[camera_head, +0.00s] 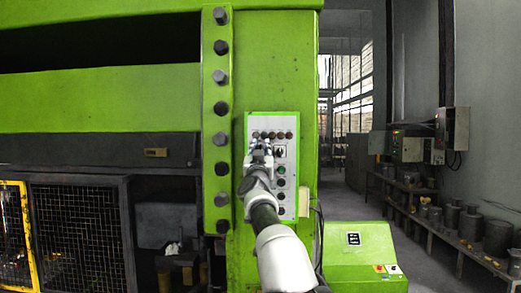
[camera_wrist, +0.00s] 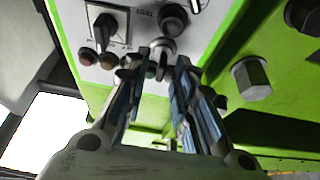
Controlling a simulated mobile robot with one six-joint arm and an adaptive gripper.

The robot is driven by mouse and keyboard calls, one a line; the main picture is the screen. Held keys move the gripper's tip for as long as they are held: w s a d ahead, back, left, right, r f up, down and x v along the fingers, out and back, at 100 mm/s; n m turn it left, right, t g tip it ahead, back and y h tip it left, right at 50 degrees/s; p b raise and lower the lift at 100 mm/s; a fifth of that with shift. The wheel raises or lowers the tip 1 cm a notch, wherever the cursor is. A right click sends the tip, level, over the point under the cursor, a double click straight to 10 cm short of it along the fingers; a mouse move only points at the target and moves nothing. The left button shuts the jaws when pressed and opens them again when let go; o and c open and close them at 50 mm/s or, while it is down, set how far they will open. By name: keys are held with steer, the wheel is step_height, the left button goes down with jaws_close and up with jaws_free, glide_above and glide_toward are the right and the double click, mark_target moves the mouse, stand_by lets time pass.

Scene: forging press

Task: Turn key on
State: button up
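The control panel (camera_head: 289,206) is a light grey plate with a green border on the green press column. My gripper (camera_head: 259,152) is in front of the panel's upper left part, and my arm covers part of it. In the wrist view, my gripper (camera_wrist: 162,66) has its two blue-padded fingers apart. A silver round switch (camera_wrist: 162,45), which looks like the key switch, lies just beyond and between the fingertips. A small dark piece, perhaps the key, shows between the tips; I cannot tell whether they touch it. The key is hidden in the head view.
Near the switch are a black round knob (camera_wrist: 173,19), a black selector (camera_wrist: 105,28) on a square plate, and a red lamp (camera_wrist: 88,57). Large bolts (camera_head: 221,108) line the column to the left. A green box (camera_head: 362,257) stands at lower right.

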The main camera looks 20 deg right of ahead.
jaws_close()
steer(key=shift+r+m+p, duration=0.1)
steer(key=shift+m+p, duration=0.2)
steer(key=m+h+p, duration=0.1)
steer(key=m+p, duration=0.1)
steer(key=m, duration=0.1)
steer(key=shift+r+g+h+p, duration=0.1)
steer(key=shift+g+h+p, duration=0.2)
steer(key=shift+g+h, duration=0.1)
steer(key=shift+m+g+h, duration=0.4)
steer(key=shift+m+h, duration=0.05)
steer(key=shift+m, duration=0.7)
steer(key=shift+m+g+h, duration=0.4)
steer(key=shift+m+h, duration=0.05)
steer(key=shift+m, duration=1)
steer(key=shift+o, duration=0.7)
jaws_free()
